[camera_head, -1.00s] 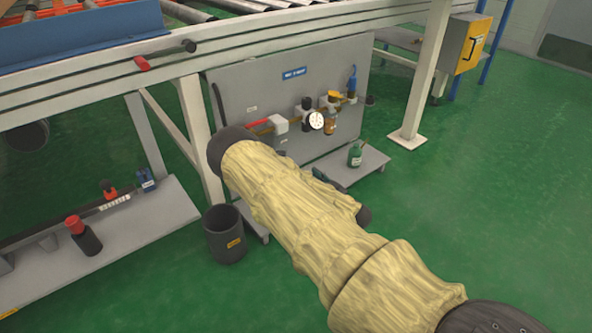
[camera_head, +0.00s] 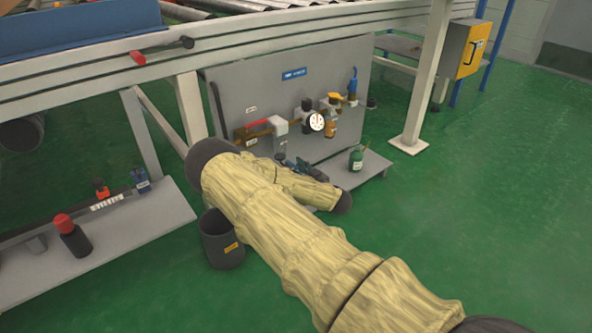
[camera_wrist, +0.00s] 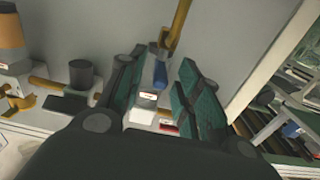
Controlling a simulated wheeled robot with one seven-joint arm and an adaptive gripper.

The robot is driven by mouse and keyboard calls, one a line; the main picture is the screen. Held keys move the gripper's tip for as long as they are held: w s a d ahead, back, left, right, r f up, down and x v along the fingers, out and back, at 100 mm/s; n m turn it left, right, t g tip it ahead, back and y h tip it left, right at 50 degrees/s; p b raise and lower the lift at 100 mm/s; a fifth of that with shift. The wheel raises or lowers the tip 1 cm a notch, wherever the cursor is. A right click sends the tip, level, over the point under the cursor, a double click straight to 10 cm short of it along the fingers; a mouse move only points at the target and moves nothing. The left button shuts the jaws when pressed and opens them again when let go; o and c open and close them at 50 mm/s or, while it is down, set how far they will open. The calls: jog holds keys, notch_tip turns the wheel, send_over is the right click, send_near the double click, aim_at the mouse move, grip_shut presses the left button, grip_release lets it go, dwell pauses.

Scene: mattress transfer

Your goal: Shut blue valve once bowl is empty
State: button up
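The blue valve handle (camera_wrist: 160,72) shows in the wrist view on a brass pipe, between the teal fingers of my open gripper (camera_wrist: 157,88). Contact cannot be told. In the head view, a small blue piece (camera_head: 280,157) below the pale grey block seems to be this valve. My gripper (camera_head: 304,168) is there too, low in front of the panel and partly hidden by my arm. The amber bowl (camera_head: 329,128) hangs on the panel right of the round gauge; an orange cylinder (camera_wrist: 10,30) in the wrist view looks like it. Its liquid level cannot be read.
The grey panel (camera_head: 235,95) also carries a red handle (camera_head: 256,123), a yellow handle (camera_head: 334,96) and a blue-topped part (camera_head: 352,84). A green bottle (camera_head: 356,160) stands on the base plate. A dark bin (camera_head: 222,245) stands below my arm. Green floor is clear at right.

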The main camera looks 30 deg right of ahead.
grip_shut()
jog(key=shift+r+p, duration=0.15)
jog(key=shift+p, duration=0.35)
jog(key=shift+a+r+m+h+p, duration=0.2)
jog(key=shift+m+h+p, duration=0.2)
jog(key=shift+h+p, duration=0.3)
jog(key=w+a+m+g+h+p, duration=0.1)
jog(key=w+a+m+g+h, duration=0.1)
jog(key=m+g+h, duration=0.6)
jog(key=w+a+m+g+h+p, duration=0.2)
jog(key=a+m+g+h, duration=0.1)
jog(key=m+g+h, duration=0.5)
jog(key=shift+w+f+m+h, duration=0.4)
jog(key=shift+m+h, duration=0.1)
jog(key=shift+h, duration=0.4)
jog(key=shift+r+g, duration=0.1)
jog(key=shift+g, duration=0.3)
